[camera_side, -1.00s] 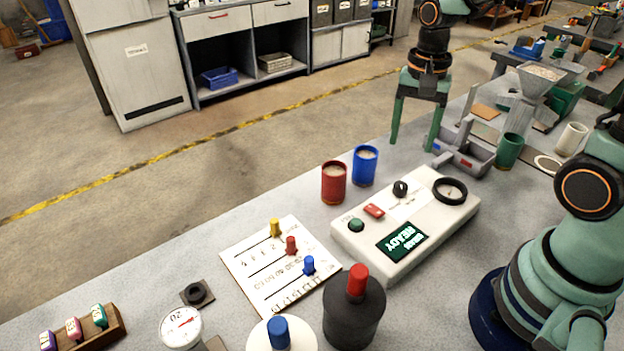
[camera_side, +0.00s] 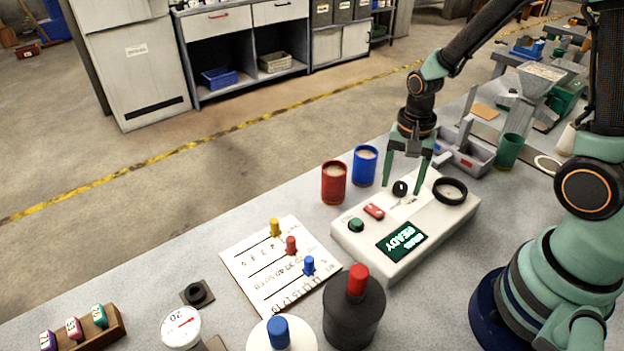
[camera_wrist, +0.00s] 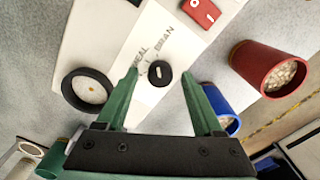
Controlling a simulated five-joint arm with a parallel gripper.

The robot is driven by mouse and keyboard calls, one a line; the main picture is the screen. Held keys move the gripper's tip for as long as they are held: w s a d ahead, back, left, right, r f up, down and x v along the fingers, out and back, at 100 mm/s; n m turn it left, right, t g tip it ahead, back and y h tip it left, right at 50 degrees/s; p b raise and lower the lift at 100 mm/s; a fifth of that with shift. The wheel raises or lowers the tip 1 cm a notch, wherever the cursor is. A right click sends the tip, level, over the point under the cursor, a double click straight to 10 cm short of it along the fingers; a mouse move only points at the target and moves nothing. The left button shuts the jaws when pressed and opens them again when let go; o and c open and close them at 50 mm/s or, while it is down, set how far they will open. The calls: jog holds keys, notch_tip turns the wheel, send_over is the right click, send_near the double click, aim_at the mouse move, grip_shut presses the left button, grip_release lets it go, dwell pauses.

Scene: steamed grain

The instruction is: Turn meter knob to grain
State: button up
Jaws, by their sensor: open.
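The white meter box (camera_side: 362,242) stands on the grey bench. Its black knob (camera_side: 400,188) sits on the top, with printed labels around it; in the wrist view the knob (camera_wrist: 159,74) shows beside words that look like "MEAL" and "BRAN". A green screen (camera_side: 402,242) on the box reads "READY", with a word above it that looks like "BRAN". My gripper (camera_side: 403,184) is open, its green fingers pointing down on either side of the knob's place. In the wrist view my gripper (camera_wrist: 160,72) has the knob between its spread fingertips, and I see no contact.
A red cup (camera_side: 334,184) and a blue cup (camera_side: 365,166) of grain stand just behind the box. A black ring socket (camera_side: 450,191), red switch (camera_side: 374,211) and green button (camera_side: 356,225) are on the box. A dark bottle with a red cap (camera_side: 357,282) stands in front.

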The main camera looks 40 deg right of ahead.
jog(key=shift+c, duration=0.3)
grip_shut()
jog(key=shift+n, duration=0.3)
jog(key=n, duration=0.3)
jog(key=shift+n, duration=0.4)
jog(key=n, duration=0.4)
jog(key=shift+n, duration=0.3)
jog(key=n, duration=0.4)
jog(key=shift+a+r+n, duration=0.1)
jog(key=shift+n, duration=2.3)
